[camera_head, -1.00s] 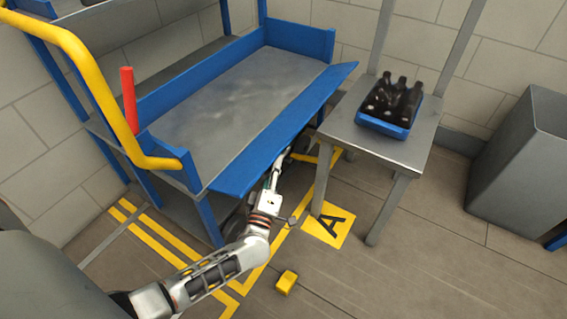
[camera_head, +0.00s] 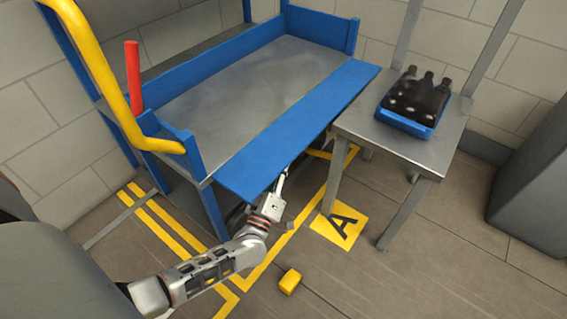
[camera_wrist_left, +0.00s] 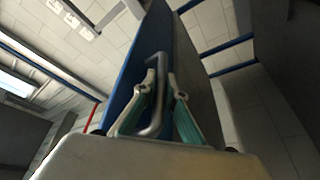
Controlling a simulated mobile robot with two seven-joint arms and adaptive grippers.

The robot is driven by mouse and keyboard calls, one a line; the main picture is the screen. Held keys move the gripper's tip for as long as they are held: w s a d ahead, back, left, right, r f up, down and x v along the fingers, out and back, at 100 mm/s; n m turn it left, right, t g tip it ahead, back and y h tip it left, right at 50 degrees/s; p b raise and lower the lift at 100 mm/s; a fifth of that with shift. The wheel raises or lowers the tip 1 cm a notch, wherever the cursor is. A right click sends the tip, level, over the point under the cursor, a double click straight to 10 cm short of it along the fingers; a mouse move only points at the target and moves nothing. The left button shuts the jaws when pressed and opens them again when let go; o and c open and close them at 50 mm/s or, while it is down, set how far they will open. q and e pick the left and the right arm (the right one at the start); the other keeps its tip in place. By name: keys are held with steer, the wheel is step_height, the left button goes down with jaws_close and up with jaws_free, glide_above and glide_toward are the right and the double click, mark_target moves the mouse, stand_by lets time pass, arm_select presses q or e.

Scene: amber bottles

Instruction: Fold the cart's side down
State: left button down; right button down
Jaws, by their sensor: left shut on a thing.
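The cart (camera_head: 212,108) has a grey deck with blue walls. Its near side (camera_head: 300,135) is a long blue panel, tipped outward from the deck edge and lying nearly flat. In the left wrist view, a bent metal handle (camera_wrist_left: 158,112) stands on the blue panel (camera_wrist_left: 133,82). My left gripper (camera_wrist_left: 164,85) is shut on this handle, with a finger on each side. In the head view, the left gripper (camera_head: 284,178) is under the panel's outer edge, where the panel hides its fingertips and the handle. My right gripper is not in view.
A grey stand (camera_head: 425,150) stands close to the panel's right end, carrying a blue crate (camera_head: 404,124) of dark bottles. A yellow block (camera_head: 290,281) lies on the floor. A red lever (camera_head: 132,78) and yellow rail (camera_head: 95,60) are at the cart's left.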

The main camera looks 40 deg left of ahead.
arm_select(q)
steer(key=c, duration=2.1)
jaws_free()
steer(key=v, duration=0.7)
steer(key=shift+s+d+f, duration=0.1)
steer(key=shift+s+d, duration=0.05)
steer(key=shift+s, duration=0.05)
